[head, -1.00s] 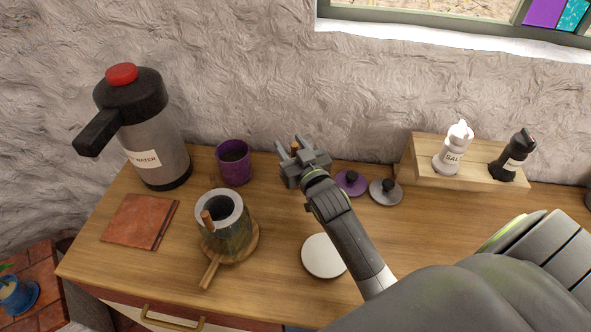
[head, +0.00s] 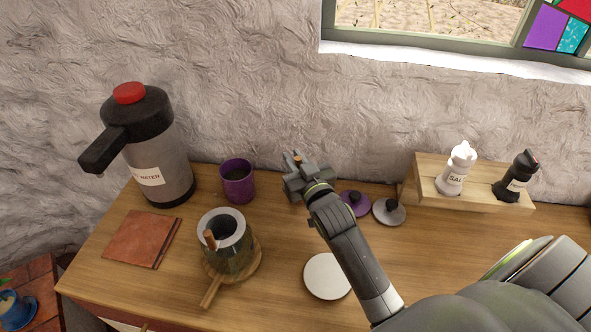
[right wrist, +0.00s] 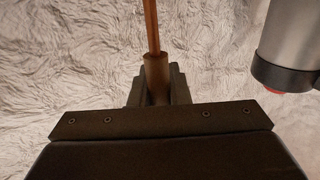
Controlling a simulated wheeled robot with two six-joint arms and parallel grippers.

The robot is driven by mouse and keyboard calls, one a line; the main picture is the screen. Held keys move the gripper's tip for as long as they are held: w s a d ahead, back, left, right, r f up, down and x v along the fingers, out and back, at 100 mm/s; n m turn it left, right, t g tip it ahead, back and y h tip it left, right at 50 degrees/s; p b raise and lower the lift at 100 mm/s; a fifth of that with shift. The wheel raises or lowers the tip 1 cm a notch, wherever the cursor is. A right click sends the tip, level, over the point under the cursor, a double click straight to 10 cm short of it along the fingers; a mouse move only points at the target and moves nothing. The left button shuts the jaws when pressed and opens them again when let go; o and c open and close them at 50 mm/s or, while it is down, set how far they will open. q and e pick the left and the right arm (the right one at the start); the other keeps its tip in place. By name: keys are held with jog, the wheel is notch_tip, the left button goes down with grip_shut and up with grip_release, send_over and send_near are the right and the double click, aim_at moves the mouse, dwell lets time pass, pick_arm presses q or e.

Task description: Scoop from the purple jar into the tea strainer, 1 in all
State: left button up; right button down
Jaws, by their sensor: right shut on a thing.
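The purple jar (head: 237,184) stands open near the wall, with dark contents inside. A thick grey-rimmed vessel (head: 226,258) with a mottled green side stands in front of it, and a short wooden handle (head: 209,240) rises at its rim. I cannot tell whether this handle belongs to the tea strainer; no strainer shows clearly. My right gripper (head: 303,176) is right of the purple jar, apart from it, and shut on a thin wooden handle. In the right wrist view the wooden handle (right wrist: 152,28) sticks out from the jaws; its far end is out of frame. My left gripper is not in view.
The water dispenser (head: 155,150) stands at left, behind a brown leather-like square (head: 143,238). A round wooden paddle (head: 211,291) lies under the vessel. A purple lid (head: 355,204), a grey lid (head: 389,211) and a white disc (head: 327,277) lie rightward. Shakers stand on a wooden shelf (head: 432,190).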

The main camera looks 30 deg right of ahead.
notch_tip(320, 180, up, 8)
jog(key=w+a+r+n+g+y+p, duration=0.1)
jog(key=w+a+r+n+y+p, duration=0.2)
jog(key=w+a+y+p, duration=0.3)
jog(key=w+a+r+n+g+y+p, duration=0.1)
jog(key=w+a+r+n+y+p, duration=0.2)
jog(key=a, duration=0.4)
notch_tip(320, 180, down, 13)
jog(key=w+b, duration=0.1)
jog(key=b, duration=1)
jog(key=shift+a, duration=0.15)
dwell(0.6)
notch_tip(320, 180, up, 10)
jog(key=p, duration=0.7)
jog(key=shift+p, duration=0.3)
